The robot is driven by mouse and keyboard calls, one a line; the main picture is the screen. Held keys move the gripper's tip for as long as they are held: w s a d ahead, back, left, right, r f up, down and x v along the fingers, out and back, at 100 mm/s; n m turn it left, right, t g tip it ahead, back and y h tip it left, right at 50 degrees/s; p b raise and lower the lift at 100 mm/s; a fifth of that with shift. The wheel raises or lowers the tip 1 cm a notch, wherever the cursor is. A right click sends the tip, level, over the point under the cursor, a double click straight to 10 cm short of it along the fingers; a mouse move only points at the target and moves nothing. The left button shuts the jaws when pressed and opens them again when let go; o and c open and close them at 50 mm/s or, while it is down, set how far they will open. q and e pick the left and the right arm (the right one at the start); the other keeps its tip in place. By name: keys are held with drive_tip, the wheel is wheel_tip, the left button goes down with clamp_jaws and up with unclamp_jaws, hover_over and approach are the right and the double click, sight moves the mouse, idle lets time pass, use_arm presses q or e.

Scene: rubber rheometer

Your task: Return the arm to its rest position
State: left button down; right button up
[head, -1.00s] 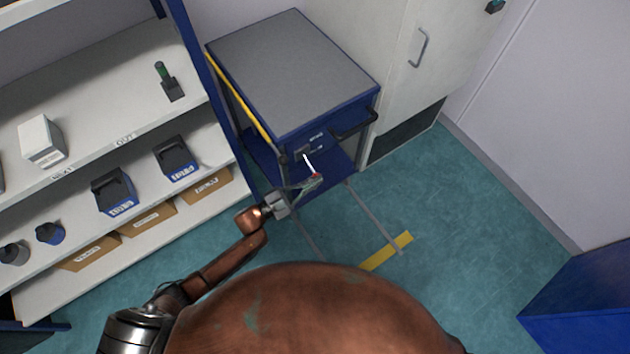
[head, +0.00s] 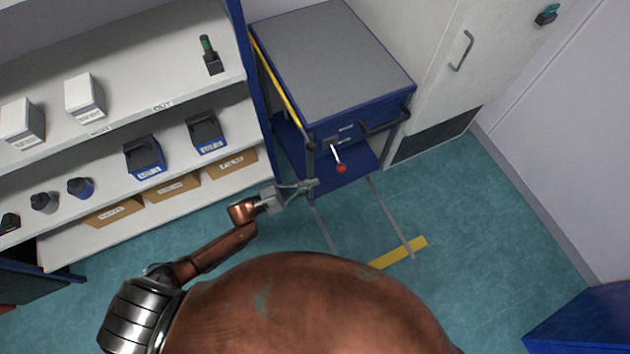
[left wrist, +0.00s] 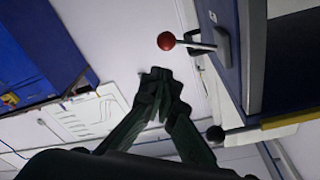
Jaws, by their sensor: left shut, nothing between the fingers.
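My left arm (head: 215,250) reaches up from the lower left in the head view. Its gripper (head: 312,184) is shut and empty, just left of and below the red-knobbed lever on the cart. The lever's red ball (head: 341,168) hangs at the end of a pale rod on the cart's front. In the left wrist view the shut fingers (left wrist: 160,77) show in the middle, and the red ball (left wrist: 166,41) is above them, apart from them. My right gripper is not in view.
The blue cart (head: 360,112) with a grey top stands ahead. A white shelf (head: 120,112) with boxes and bins is on the left. A white cabinet door (head: 450,75) is behind the cart. Open green floor (head: 480,240) lies to the right, with a blue object (head: 590,310) at the lower right.

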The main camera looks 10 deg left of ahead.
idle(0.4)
